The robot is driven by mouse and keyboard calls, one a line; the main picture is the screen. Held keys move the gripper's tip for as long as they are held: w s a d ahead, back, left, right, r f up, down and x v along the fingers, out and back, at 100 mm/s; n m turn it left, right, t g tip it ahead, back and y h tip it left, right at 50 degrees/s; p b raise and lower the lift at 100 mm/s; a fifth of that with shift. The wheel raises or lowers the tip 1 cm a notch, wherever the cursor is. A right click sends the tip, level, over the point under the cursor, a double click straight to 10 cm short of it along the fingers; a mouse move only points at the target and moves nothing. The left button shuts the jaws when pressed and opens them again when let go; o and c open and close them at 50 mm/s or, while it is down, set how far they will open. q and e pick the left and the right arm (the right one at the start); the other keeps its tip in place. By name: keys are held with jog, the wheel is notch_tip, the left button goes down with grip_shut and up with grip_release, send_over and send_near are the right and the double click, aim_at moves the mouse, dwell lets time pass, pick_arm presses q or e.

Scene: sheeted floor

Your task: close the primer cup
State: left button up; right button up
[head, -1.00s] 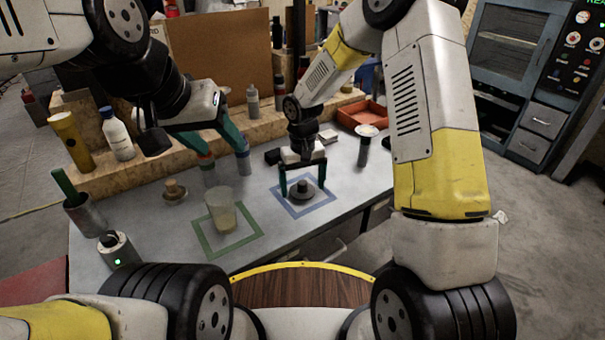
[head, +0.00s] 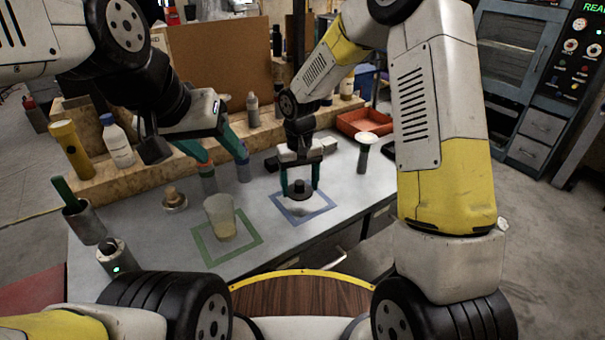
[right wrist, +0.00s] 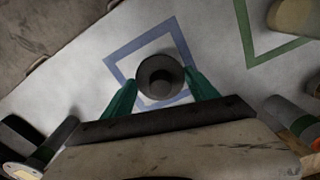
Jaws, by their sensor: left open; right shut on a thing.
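The primer cup is most likely the clear cup (head: 221,219) with pale yellow contents, upright and uncovered inside the green square. My right gripper (head: 300,186) is shut on a dark grey lid (head: 299,192) with a knob and holds it just above the blue square. In the right wrist view the round lid (right wrist: 160,77) shows between the green fingers (right wrist: 163,95), with a shadow below it. My left gripper (head: 224,156) is open and empty, above the table behind the cup, its fingers pointing down in front of small bottles.
Another lid with a tan knob (head: 174,200) lies left of the cup. A grey holder (head: 84,222) and a device with a green light (head: 117,259) stand at the left edge. A funnel-topped cylinder (head: 364,152) and red tray (head: 364,122) are at right.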

jog(key=s+a, duration=0.2)
jog(key=s, duration=0.2)
jog(key=s+a+r, duration=0.1)
jog(key=s+a, duration=0.2)
jog(key=s, duration=0.1)
jog(key=s+a, duration=0.2)
jog(key=s, duration=0.2)
jog(key=shift+s+a+r, duration=0.15)
jog(key=shift+s+a, duration=0.1)
jog(key=shift+a, duration=0.05)
